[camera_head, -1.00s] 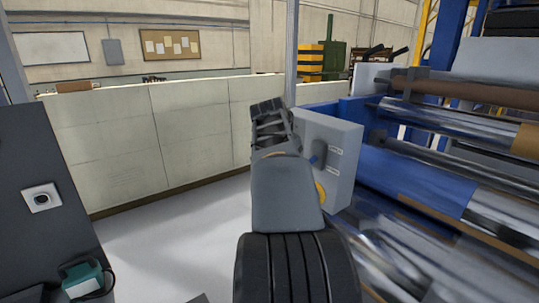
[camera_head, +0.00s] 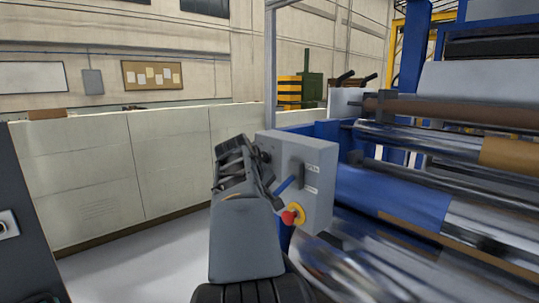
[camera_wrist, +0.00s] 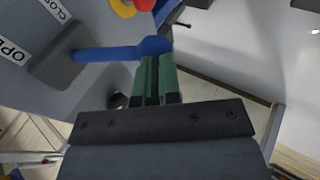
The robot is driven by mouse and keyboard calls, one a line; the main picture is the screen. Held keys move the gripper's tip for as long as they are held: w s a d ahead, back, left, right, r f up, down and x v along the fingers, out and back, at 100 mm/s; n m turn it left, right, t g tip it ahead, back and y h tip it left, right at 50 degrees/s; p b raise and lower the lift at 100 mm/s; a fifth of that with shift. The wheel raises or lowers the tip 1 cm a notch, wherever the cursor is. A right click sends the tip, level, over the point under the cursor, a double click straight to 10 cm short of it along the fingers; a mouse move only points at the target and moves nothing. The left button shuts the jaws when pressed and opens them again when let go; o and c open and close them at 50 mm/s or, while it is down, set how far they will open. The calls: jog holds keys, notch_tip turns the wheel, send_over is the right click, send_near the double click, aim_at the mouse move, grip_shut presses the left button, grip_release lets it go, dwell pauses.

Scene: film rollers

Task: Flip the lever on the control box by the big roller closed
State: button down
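The grey control box (camera_head: 305,175) stands beside the big roller (camera_head: 385,195). Its blue lever (camera_head: 287,184) slants down and left from a grey mount toward my gripper (camera_head: 268,188). In the wrist view, the lever (camera_wrist: 110,52) runs from its mount to a thicker blue end just beyond my green fingertips (camera_wrist: 157,60). An "OPE…" label (camera_wrist: 12,50) and a "CLOS…" label (camera_wrist: 55,9) are partly cut off.
A red knob on a yellow base (camera_head: 292,215) sits on the box below the lever; it also shows at the wrist view's top edge (camera_wrist: 135,5). A pale low wall (camera_head: 130,165) stands behind. Clear floor (camera_head: 140,265) lies left of my arm.

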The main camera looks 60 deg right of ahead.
jog(key=shift+f, duration=0.4)
jog(key=p+v, duration=0.3)
jog(key=v, duration=1.1)
jog(key=shift+a, duration=0.45)
jog(key=shift+w, duration=0.1)
